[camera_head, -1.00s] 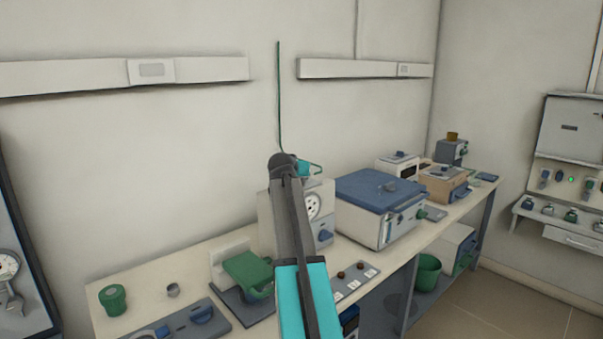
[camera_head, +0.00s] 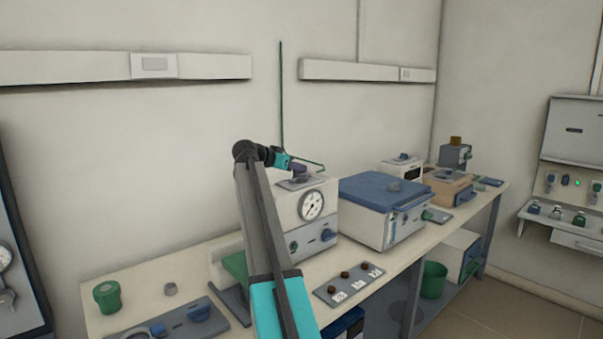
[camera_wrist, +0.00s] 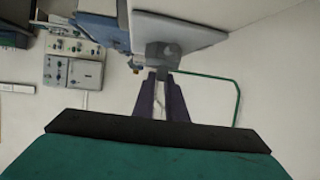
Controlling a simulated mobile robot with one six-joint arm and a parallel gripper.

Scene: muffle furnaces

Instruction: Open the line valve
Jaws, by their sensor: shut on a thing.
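The line valve shows in the wrist view as a small grey fitting (camera_wrist: 164,52) beside the end of a thin green line (camera_wrist: 215,77). My gripper (camera_wrist: 162,77) has its two dark purple fingers shut on the valve, whose gripped part is mostly hidden between the fingertips. In the head view my gripper (camera_head: 300,171) is just above the top of a white unit with a round gauge (camera_head: 312,204). The green line (camera_head: 281,100) runs down the wall behind it and bends towards the unit.
A blue-lidded box furnace (camera_head: 382,190) stands to the right of the gauge unit. A panel with dark knobs (camera_head: 347,284) lies in front. A green jar (camera_head: 109,297) stands at the bench's left. The wall above the bench is mostly clear.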

